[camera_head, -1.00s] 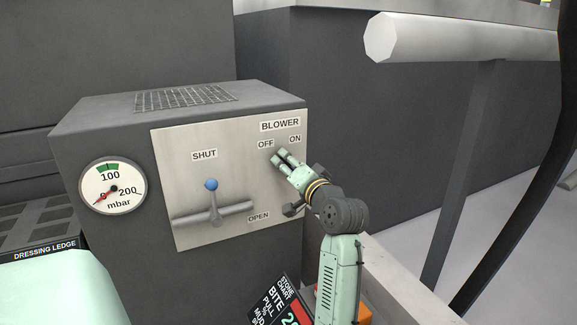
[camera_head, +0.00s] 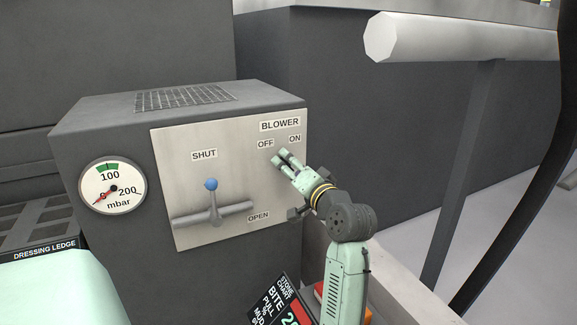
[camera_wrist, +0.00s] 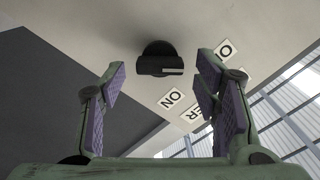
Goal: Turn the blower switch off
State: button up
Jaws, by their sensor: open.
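The blower switch (camera_wrist: 159,60) is a black rotary knob with a bar handle. In the wrist view it is beyond and between my open fingertips, with nothing touching it. A white line on the bar points right, more toward the partly hidden OFF label (camera_wrist: 227,48) than the ON label (camera_wrist: 171,99). My gripper is open and empty, also in the wrist view (camera_wrist: 161,75).
The metal panel (camera_head: 180,150) also carries a blue-knobbed lever (camera_head: 212,198) between SHUT and OPEN labels. A pressure gauge (camera_head: 112,187) is at left, its red needle low. A dark stone chart sign (camera_head: 282,300) and a thick pale bar (camera_head: 460,38) are near my arm.

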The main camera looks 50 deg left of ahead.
jog(key=v, duration=0.9)
jog(key=shift+s+d, duration=0.15)
jog(key=shift+d, duration=0.25)
